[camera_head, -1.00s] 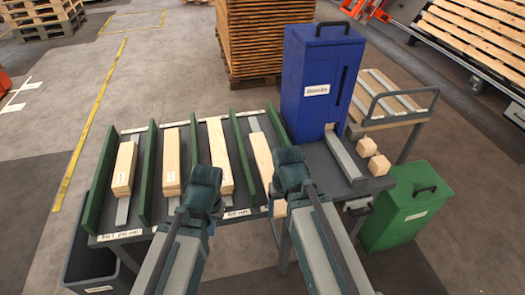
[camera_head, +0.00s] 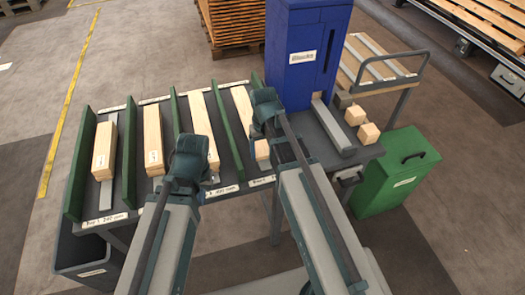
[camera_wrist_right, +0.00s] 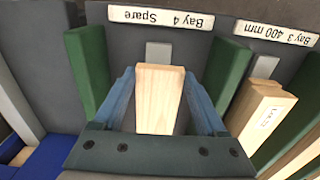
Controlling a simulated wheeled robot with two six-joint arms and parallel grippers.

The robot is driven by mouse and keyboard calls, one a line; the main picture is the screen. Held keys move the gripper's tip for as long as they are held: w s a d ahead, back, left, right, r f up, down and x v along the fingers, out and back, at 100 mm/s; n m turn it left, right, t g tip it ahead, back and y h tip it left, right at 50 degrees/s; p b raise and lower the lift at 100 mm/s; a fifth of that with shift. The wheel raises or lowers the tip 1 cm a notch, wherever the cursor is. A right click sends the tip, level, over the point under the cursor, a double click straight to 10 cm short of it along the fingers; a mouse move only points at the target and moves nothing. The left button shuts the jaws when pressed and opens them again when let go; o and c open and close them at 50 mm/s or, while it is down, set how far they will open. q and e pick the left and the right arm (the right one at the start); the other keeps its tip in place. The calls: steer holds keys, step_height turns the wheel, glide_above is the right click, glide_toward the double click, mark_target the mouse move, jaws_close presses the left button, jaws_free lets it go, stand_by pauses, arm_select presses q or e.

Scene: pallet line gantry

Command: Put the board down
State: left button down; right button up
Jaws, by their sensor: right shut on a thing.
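A pale wooden board (camera_head: 239,103) lies lengthwise in the bay labelled Bay 4 Spare, between green dividers. My right gripper (camera_wrist_right: 160,88) is shut on this board (camera_wrist_right: 159,97), with one blue finger along each side. In the head view my right gripper (camera_head: 262,132) covers part of the board's near half. I cannot tell whether its underside touches the bay floor. My left gripper (camera_head: 190,172) is over the near end of the neighbouring bay's boards (camera_head: 201,118); its fingers are hidden, so I cannot tell open from shut.
Green dividers (camera_head: 231,137) separate the bays of the rack. A blue Blocks dispenser (camera_head: 301,75) stands right of the bays, with small wooden blocks (camera_head: 368,134) beside its chute.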

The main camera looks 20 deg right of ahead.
mark_target(262, 147)
steer(key=shift+w, duration=0.35)
steer(key=shift+w+d+f+b, duration=0.1)
steer(key=shift+w+f+b, duration=0.2)
steer(key=shift+w, duration=0.25)
steer(key=shift+w+d+f+b, duration=0.1)
steer(key=shift+w+f+b, duration=0.15)
steer(key=shift+w, duration=0.3)
steer(key=f+b, duration=0.3)
steer(key=shift+s, duration=0.2)
steer(key=shift+r, duration=0.15)
steer(key=o, duration=1.5)
